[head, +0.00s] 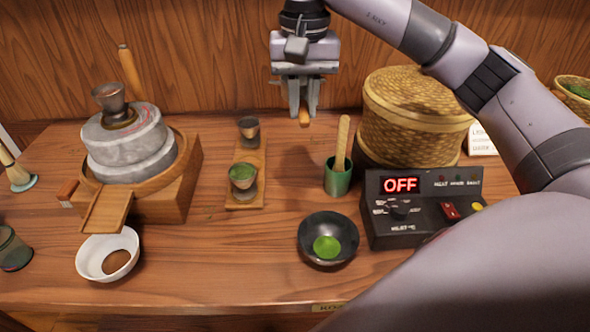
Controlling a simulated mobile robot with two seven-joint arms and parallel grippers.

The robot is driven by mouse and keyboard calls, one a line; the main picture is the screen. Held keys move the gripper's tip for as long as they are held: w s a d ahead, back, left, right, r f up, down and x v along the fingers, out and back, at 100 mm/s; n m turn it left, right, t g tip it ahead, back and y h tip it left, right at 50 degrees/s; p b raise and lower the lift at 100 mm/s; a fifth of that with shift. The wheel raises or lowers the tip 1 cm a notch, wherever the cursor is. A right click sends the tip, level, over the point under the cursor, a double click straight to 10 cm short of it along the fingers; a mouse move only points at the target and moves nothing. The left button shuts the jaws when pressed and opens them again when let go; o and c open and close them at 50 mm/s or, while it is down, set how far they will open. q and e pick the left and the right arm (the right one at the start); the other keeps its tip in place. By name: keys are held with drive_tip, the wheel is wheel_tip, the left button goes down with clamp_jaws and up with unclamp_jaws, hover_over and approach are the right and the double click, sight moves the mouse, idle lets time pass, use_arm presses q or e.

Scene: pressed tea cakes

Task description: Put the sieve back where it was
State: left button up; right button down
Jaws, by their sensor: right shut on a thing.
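My right gripper (304,112) points down over the back of the table, left of the lidded basket. It is shut on a small orange-brown wooden piece (304,119), which looks like the handle end of the sieve. The rest of that thing is hidden, and no sieve mesh or rim shows. I cannot tell whether it touches the table. My left gripper is not in view.
A stone mill (128,145) stands left on a wooden base. A wooden rack (246,200) holds two cups. A green pot (338,178), a dark bowl (305,241) with green powder, a control box (420,225) and a wicker basket (415,115) stand right. A white bowl (88,252) sits front left.

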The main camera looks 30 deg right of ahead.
wheel_tip(320, 180, down, 20)
drive_tip(key=shift+p, duration=0.5)
drive_tip(key=shift+f, duration=0.15)
drive_tip(key=c, duration=1.1)
unclamp_jaws()
drive_tip(key=shift+o, duration=0.2)
wheel_tip(320, 180, up, 12)
drive_tip(key=b, duration=0.1)
drive_tip(key=shift+r, duration=0.2)
